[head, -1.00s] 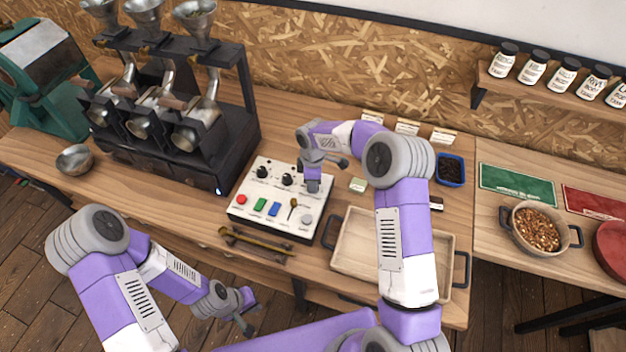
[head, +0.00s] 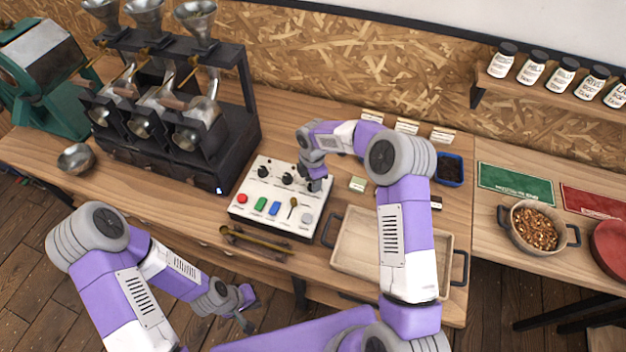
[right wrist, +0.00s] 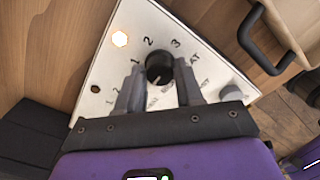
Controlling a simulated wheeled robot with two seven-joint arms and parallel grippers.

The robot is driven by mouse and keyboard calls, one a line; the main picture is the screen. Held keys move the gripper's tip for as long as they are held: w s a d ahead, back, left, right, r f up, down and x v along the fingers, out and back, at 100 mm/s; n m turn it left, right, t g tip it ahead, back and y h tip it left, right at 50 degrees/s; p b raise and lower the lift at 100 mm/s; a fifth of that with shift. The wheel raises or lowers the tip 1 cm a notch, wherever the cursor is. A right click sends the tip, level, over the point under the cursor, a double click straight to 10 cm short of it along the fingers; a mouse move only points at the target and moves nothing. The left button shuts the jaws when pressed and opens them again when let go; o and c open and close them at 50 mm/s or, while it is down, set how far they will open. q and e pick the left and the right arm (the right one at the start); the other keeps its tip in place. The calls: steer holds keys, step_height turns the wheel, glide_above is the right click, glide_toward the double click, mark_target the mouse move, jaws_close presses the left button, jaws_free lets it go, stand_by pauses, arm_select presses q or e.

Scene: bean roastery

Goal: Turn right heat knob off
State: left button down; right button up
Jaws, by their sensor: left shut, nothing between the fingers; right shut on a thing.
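The white control box (head: 240,206) stands on the bench with black heat knobs in its upper row. The left knob (head: 262,172) and middle knob (head: 288,179) show in the head view; the right one is hidden behind my right gripper (head: 315,184). In the right wrist view the black right heat knob (right wrist: 158,66) sits between the two fingers of my right gripper (right wrist: 160,84), which is shut on it. Printed numbers surround the knob, and a white mark shows on its near side. My left gripper (head: 246,308) is shut and empty, low in front of the bench.
A lit lamp (right wrist: 120,38) glows on the panel. The box's lower row has a red button (head: 242,199), green and blue switches and a small lever. A wooden tray (head: 350,255) lies right of the box. The roaster (head: 215,150) stands to its left.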

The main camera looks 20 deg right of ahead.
steer(key=o, duration=1)
step_height(320, 180, up, 8)
steer(key=shift+f+p, duration=0.2)
steer(key=shift+p, duration=0.1)
